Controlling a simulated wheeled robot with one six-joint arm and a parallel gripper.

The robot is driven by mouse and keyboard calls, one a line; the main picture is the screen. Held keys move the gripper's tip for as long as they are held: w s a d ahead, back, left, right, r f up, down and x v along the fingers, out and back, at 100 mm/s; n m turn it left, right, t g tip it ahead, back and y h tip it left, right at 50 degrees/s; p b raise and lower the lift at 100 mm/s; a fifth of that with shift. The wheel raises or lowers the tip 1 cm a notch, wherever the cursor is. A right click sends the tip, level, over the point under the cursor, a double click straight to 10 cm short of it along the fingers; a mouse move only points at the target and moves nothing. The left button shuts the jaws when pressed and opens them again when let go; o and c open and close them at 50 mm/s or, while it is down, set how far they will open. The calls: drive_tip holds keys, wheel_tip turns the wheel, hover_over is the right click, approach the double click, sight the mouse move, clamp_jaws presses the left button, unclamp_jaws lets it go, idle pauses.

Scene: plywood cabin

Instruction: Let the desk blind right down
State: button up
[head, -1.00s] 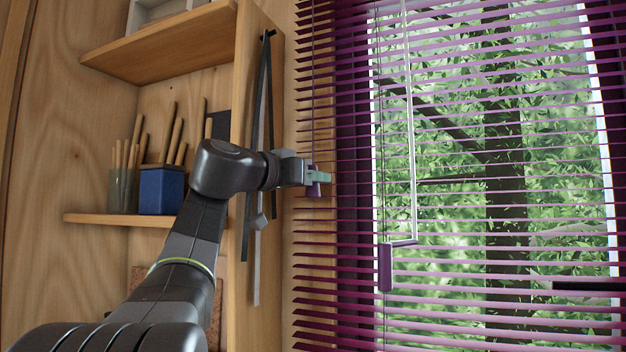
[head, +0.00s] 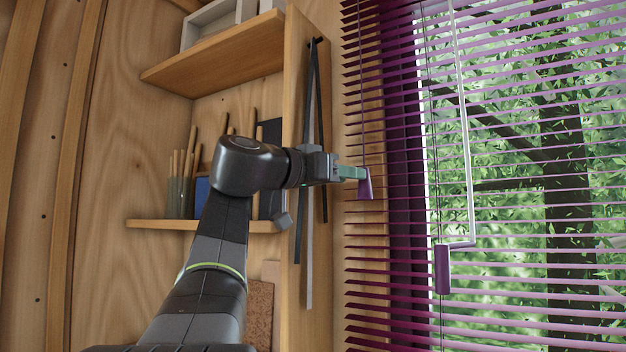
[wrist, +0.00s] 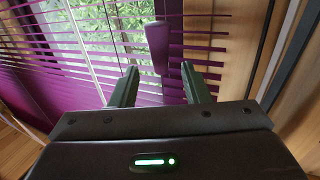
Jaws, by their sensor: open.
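A purple slatted blind (head: 372,278) hangs over the window, its slats open. A small purple cord pull (head: 365,188) hangs at its left side; in the wrist view the pull (wrist: 158,45) shows just ahead of the gap between my fingertips. A second purple grip (head: 442,268) hangs at the end of the white cranked wand (head: 468,180). My gripper (head: 358,173) is open and points right beside the cord pull. In the wrist view both green fingers (wrist: 160,84) stand apart with nothing between them. The blind's bottom edge is out of view.
Left of the blind, a wooden shelf unit (head: 215,65) holds brushes (head: 186,165) and a blue box (head: 202,190). Dark and grey strips (head: 309,240) hang from a hook on its side panel, close behind my wrist. Trees show through the window.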

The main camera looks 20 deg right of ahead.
sight(365, 183)
drive_tip(key=b+v, duration=0.1)
drive_tip(key=v, duration=0.7)
drive_tip(key=shift+b, duration=0.3)
drive_tip(key=shift+r, duration=0.1)
drive_tip(key=p+x, duration=0.4)
drive_tip(key=x, duration=1)
drive_tip(key=shift+a+f, duration=0.15)
drive_tip(key=shift+f, duration=0.05)
